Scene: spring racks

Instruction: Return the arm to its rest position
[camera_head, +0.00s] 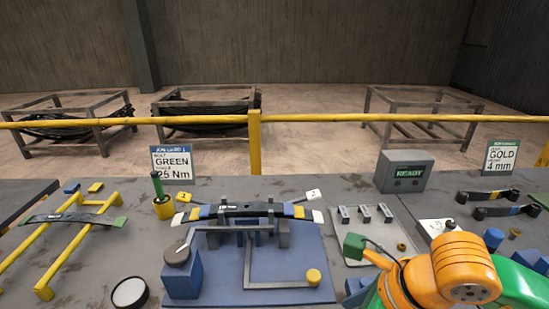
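My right arm (465,268), orange and green, reaches in at the lower right, over the front right of the bench. Its gripper fingers do not show. My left arm and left gripper are out of view. A dark leaf spring (235,211) with blue, yellow and white parts lies across the blue fixture (262,265) in the middle. Another spring (66,219) with a green end rests on the yellow rack (72,242) at the left.
A grey box reading READY (405,172) stands behind a plate with clips (368,226). A green-handled tool stands in a yellow cup (163,208). GREEN (172,163) and GOLD (501,157) signs stand at the back. More springs (497,211) lie right. A yellow rail (330,118) runs behind.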

